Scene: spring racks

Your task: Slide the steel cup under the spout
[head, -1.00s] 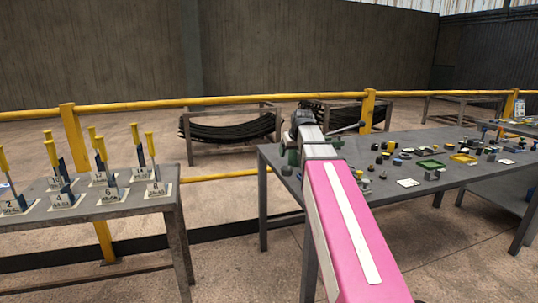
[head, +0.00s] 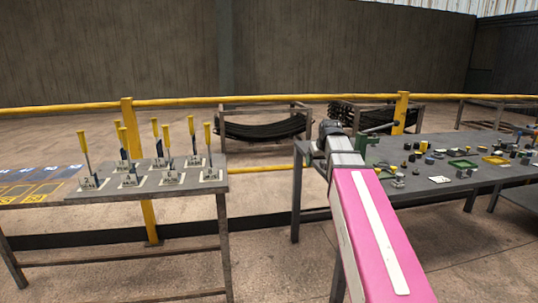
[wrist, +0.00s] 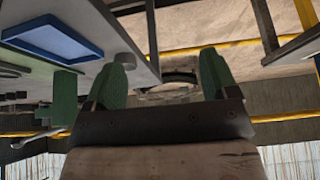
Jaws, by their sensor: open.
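My gripper (wrist: 163,72) shows two green fingers spread wide apart in the wrist view, with nothing between them. A small grey round piece (wrist: 125,61) is at the table edge, just beyond the left finger in the wrist view. I cannot tell whether it is the steel cup. Small grey items (head: 398,181) lie near my arm on that table, too small to identify. I cannot make out a spout.
A left table (head: 150,190) holds several yellow-handled tools on numbered plates. A yellow rail (head: 230,101) runs behind both tables, with black spring racks (head: 265,128) beyond it. A blue tray (wrist: 52,38) shows in the wrist view. Floor is clear between the tables.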

